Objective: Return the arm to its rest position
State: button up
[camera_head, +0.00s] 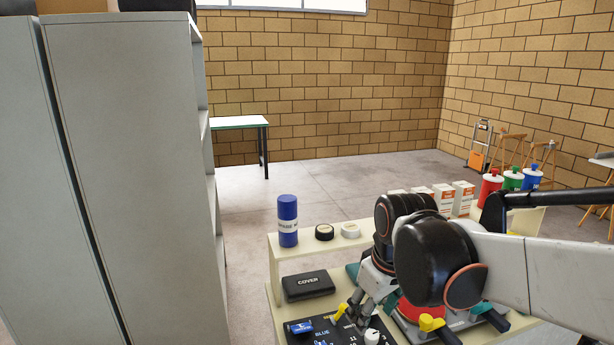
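My arm (530,265) reaches in from the right edge over the workbench, and its black joints (435,260) hide part of the bench top. My gripper (358,306) points down, low over a dark panel (345,335) marked "BLUE". Its fingertips are small and close to a yellow piece (341,311) and a white knob (371,336). I cannot tell whether they touch either one, or whether the fingers are open or shut.
A black "COVER" box (308,285) lies left of my gripper. A blue can (288,221), two tape rolls (324,232), white boxes (463,197) and coloured bottles (490,188) stand on the raised rear shelf. A tall grey cabinet (130,170) stands at left.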

jog(key=s+d+m+t, duration=0.4)
jog(key=s+d+m, duration=0.2)
jog(key=s, duration=0.7)
jog(key=shift+d+r+m+h, duration=0.15)
jog(key=shift+d+m+h, duration=0.15)
jog(key=shift+d, duration=0.45)
dwell(0.9)
